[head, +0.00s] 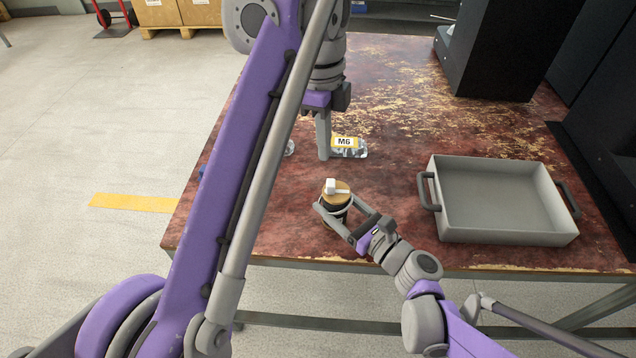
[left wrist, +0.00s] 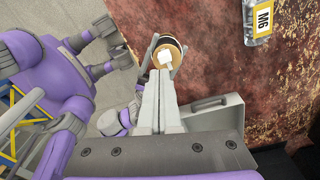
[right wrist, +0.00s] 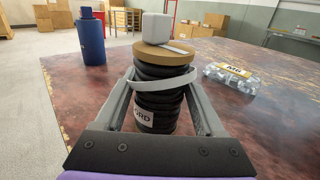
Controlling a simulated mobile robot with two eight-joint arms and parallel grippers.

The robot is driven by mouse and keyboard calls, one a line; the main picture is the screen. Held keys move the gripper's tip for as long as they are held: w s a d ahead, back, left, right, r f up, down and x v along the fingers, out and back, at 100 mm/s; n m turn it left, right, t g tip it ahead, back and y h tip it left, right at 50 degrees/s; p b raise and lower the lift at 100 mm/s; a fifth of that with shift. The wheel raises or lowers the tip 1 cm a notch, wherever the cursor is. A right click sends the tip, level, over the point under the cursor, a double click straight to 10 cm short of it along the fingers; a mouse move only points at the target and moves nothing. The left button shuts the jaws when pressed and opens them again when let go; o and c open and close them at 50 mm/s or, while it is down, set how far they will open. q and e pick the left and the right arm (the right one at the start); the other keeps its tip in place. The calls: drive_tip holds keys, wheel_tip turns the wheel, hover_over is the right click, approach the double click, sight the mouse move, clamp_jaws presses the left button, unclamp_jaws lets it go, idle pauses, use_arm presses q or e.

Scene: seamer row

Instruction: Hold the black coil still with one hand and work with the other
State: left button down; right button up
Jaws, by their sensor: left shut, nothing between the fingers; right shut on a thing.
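The black coil (right wrist: 160,100) stands upright on the table, with a tan disc (right wrist: 163,54) on top. A small white block (right wrist: 156,28) sits on the disc, with a thin pale strip beside it. A grey band (right wrist: 165,82) runs slanted around the coil, and a white label ending in "RD" shows on its side. My right gripper (head: 336,214) is shut on the coil, one finger on each side. My left gripper (head: 324,158) is shut and empty, pointing down. It is above the table behind the coil in the head view; its fingertips (left wrist: 163,76) appear just below the coil in the left wrist view.
A clear bag labelled M6 (head: 349,147) lies behind the coil. A grey tray (head: 496,239) with dark handles stands at the right. A blue bottle (right wrist: 91,40) stands beyond the coil in the right wrist view. Black machine housings (head: 494,50) stand at the back right.

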use_arm(q)
drive_tip(key=a+f+m+h, duration=0.1)
drive_tip(key=a+m+h, duration=0.3)
drive_tip(key=m, duration=1.2)
drive_tip(key=a+f+m+h, duration=0.1)
drive_tip(key=a+m+h, duration=0.3)
drive_tip(key=a+m, duration=0.5)
drive_tip(key=m, duration=0.7)
drive_tip(key=shift+a+t, duration=0.3)
drive_tip(key=shift+t, duration=0.1)
drive_tip(key=shift+s+d+f+m, duration=0.1)
drive_tip(key=shift+f+m, duration=0.05)
drive_tip(key=shift+m, duration=0.15)
approach(331, 186)
wheel_tip(331, 186, down, 6)
drive_tip(key=w+d, duration=0.1)
drive_tip(key=d, duration=0.1)
drive_tip(key=shift+d+f, duration=0.2)
drive_tip(key=shift+d, duration=0.2)
